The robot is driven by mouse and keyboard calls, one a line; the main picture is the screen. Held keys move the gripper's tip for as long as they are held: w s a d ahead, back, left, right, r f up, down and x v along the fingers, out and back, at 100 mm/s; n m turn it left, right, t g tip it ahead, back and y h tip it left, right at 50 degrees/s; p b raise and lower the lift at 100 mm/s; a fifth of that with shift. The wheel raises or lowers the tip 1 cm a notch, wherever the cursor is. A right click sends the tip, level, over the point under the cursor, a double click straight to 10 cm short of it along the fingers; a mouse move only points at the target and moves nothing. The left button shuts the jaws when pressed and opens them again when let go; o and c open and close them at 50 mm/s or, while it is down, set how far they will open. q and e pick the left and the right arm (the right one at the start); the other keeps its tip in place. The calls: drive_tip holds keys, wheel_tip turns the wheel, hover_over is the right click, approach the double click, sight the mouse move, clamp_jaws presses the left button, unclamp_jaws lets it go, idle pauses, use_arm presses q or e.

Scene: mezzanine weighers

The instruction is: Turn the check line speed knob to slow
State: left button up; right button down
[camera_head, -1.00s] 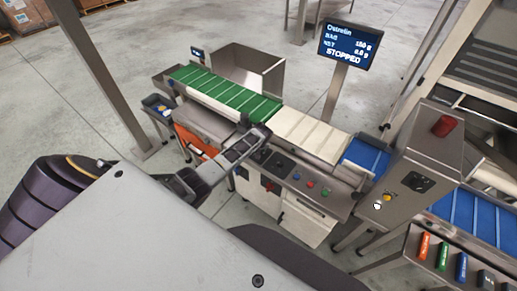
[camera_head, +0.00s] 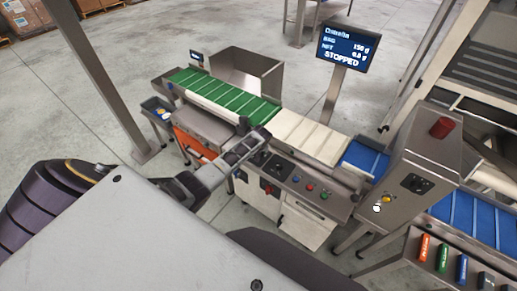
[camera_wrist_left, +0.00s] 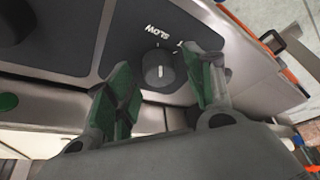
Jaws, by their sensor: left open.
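The speed knob (camera_wrist_left: 158,68) is a small round dark knob with a pale pointer line, on a dark panel (camera_wrist_left: 118,50) in the left wrist view. The word SLOW shows upside down above it; a second label to its right is mostly hidden by a finger. My left gripper (camera_wrist_left: 160,97) is open, with its green-padded fingers on either side of the knob. Contact with the knob cannot be told. In the head view my left gripper (camera_head: 246,150) is over the left end of the control panel (camera_head: 318,196); the knob is hard to make out there.
A larger dark knob (camera_wrist_left: 14,20) and a green button (camera_wrist_left: 8,102) share the panel area. Behind stand the green belt (camera_head: 232,98), the white belt (camera_head: 308,138) and a screen (camera_head: 346,47) reading STOPPED. A steel cabinet with a red button (camera_head: 442,127) stands at right.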

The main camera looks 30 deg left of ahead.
use_arm(q)
drive_tip(key=shift+r, duration=0.1)
drive_tip(key=v, duration=1.1)
drive_tip(key=shift+r, duration=0.3)
drive_tip(key=shift+s+d, duration=0.1)
idle(0.7)
